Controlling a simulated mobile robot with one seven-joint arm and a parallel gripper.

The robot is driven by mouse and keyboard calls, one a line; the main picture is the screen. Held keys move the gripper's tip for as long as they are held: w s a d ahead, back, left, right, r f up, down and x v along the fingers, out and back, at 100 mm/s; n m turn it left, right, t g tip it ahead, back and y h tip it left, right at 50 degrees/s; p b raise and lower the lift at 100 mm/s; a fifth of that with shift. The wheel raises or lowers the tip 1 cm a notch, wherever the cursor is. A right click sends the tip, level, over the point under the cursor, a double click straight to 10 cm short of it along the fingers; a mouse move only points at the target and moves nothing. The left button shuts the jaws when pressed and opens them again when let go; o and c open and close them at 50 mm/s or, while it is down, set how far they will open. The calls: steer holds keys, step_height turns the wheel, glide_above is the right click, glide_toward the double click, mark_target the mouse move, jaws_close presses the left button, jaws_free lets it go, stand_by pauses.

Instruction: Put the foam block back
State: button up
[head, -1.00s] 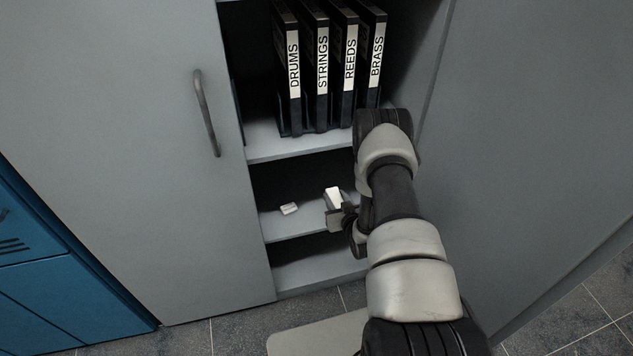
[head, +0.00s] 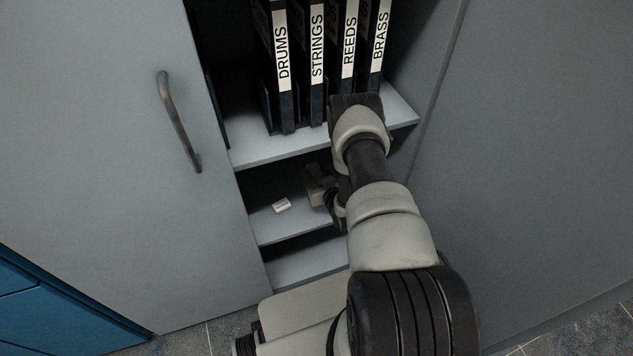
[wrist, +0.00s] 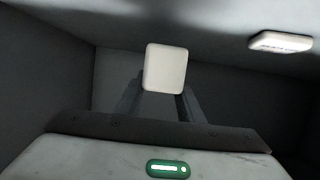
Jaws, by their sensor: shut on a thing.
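The foam block, a plain white block with rounded corners (wrist: 165,68), is between the two fingers of my gripper (wrist: 160,100) in the wrist view. My gripper is shut on it. In the head view my gripper (head: 318,186) is inside the cabinet's lower compartment, below the binder shelf, and the block is hidden there.
A small white item with dark marks (head: 282,205) lies on the lower shelf (head: 285,230), left of my gripper; it also shows in the wrist view (wrist: 281,42). Binders (head: 316,60) stand on the shelf above. The cabinet's handled door (head: 110,160) is at left.

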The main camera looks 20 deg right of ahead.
mark_target(317, 179)
steer(key=shift+f+b, duration=0.4)
steer(key=shift+f, duration=1.4)
steer(key=shift+f, duration=0.25)
steer(key=o, duration=1.1)
steer(key=shift+r, duration=0.1)
steer(key=shift+r, duration=0.1)
steer(key=shift+r, duration=0.25)
steer(key=p+v, duration=0.2)
steer(key=v, duration=1)
steer(key=shift+f, duration=0.2)
